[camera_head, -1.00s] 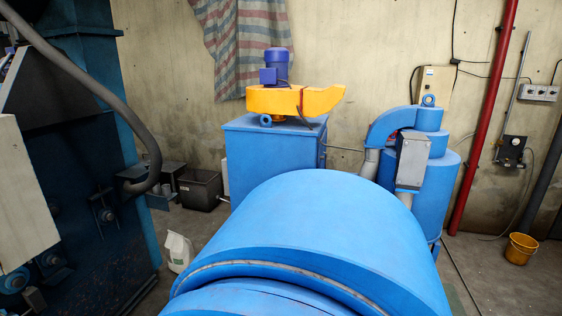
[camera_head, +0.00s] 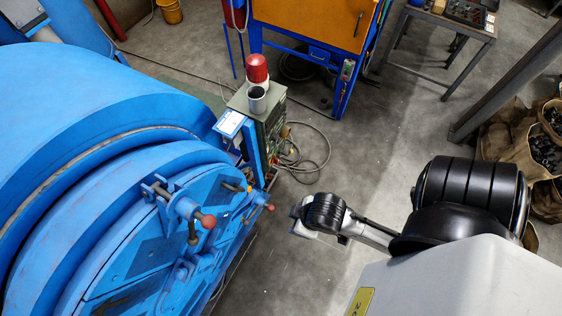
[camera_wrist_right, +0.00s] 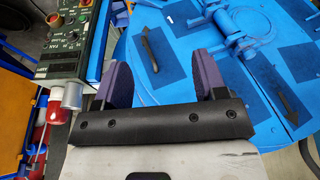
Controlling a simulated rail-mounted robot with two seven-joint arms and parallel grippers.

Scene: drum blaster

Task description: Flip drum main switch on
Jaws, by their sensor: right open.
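The blue drum (camera_head: 110,110) fills the left of the head view, its round door facing the lower right. A dark green control box (camera_head: 270,125) stands beside the drum, with a red beacon lamp (camera_head: 257,70) on top. In the right wrist view the box's panel (camera_wrist_right: 72,45) shows at the upper left with several knobs and buttons; I cannot tell which is the main switch. My right gripper (camera_wrist_right: 165,75) is open and empty, in front of the drum door and to the side of the panel. My right arm reaches in from the right in the head view. My left gripper is out of view.
Handles with red-brown knobs (camera_head: 208,221) stick out from the drum door. A blue-framed orange cabinet (camera_head: 315,25) stands behind the box. A hose (camera_head: 315,160) lies on the floor. A metal table (camera_head: 450,25) is at the upper right. Grey floor between is mostly clear.

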